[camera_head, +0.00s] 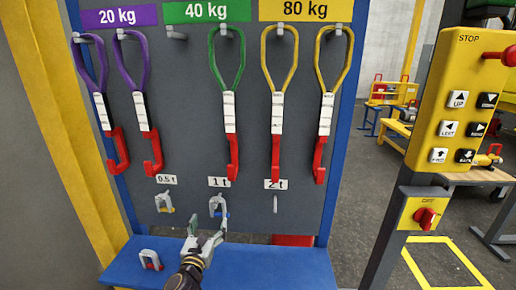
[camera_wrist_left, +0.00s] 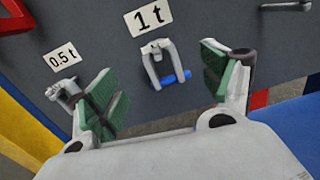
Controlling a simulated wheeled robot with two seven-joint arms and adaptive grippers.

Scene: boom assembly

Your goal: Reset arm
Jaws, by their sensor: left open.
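My left gripper (camera_head: 206,241) is open and empty in front of the grey tool board, just below the 1 t shackle (camera_head: 218,206). In the left wrist view its green-padded fingers (camera_wrist_left: 160,82) are spread wide, with the grey 1 t shackle (camera_wrist_left: 165,68) and its blue pin between and beyond them. That shackle hangs on the board, apart from the pads. The 0.5 t shackle (camera_head: 164,202) hangs to its left. The 2 t peg (camera_head: 275,204) is bare. A grey shackle with a red pin (camera_head: 151,262) stands on the blue shelf. My right gripper is not in view.
Two purple slings (camera_head: 139,80), one green sling (camera_head: 228,90) and two yellow slings (camera_head: 279,90) with red hooks hang above. One 40 kg peg (camera_head: 176,36) is bare. A yellow control panel (camera_head: 460,90) stands at right. The blue shelf (camera_head: 270,265) has free room at right.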

